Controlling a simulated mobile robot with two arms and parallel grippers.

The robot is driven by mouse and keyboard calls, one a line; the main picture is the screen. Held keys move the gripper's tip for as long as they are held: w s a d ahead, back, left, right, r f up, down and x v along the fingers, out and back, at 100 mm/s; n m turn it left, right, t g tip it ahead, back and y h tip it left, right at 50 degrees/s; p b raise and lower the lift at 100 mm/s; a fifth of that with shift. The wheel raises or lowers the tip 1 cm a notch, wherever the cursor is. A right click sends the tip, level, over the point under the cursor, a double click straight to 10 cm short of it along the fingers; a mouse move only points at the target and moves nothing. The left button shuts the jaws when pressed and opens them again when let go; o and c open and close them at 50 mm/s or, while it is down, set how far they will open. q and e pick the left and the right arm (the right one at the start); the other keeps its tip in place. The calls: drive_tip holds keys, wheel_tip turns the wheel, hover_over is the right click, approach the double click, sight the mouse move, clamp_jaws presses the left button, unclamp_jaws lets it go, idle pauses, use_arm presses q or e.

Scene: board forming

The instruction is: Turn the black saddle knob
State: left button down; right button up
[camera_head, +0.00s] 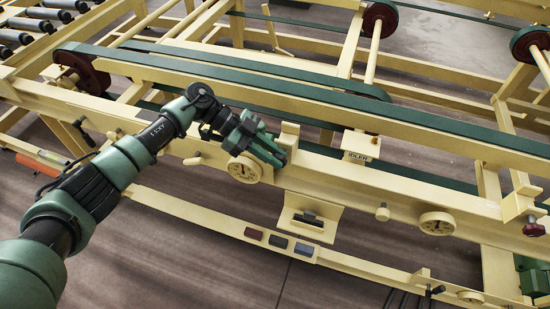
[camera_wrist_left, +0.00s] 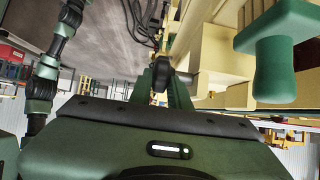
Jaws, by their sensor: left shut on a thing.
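My left gripper (camera_head: 268,150) reaches in from the left to the cream front rail, beside an upright cream block (camera_head: 289,136) and above a dial. In the left wrist view its green fingers (camera_wrist_left: 168,78) are shut around a dark round knob (camera_wrist_left: 184,79) on a pale shaft, which I take for the black saddle knob. In the head view the gripper hides that knob. The knob's turn angle cannot be read. My right gripper is in neither view.
A round dial (camera_head: 243,168) sits just below the gripper, and a second dial (camera_head: 437,223) is further right. An "IDLER" block (camera_head: 360,145) stands behind the rail. A green mushroom-shaped handle (camera_wrist_left: 275,65) is close by in the wrist view. A dark red knob (camera_head: 534,228) is far right.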

use_arm(q)
drive_tip(key=shift+w+r, duration=0.1)
idle(0.4)
drive_tip(key=c, duration=1.6)
unclamp_jaws()
drive_tip(key=shift+a, duration=0.1)
drive_tip(key=shift+w+a+r, duration=0.1)
drive_tip(key=shift+a, duration=0.15)
drive_tip(key=b+v, duration=0.2)
drive_tip(key=v, duration=0.5)
drive_tip(key=shift+a, duration=0.1)
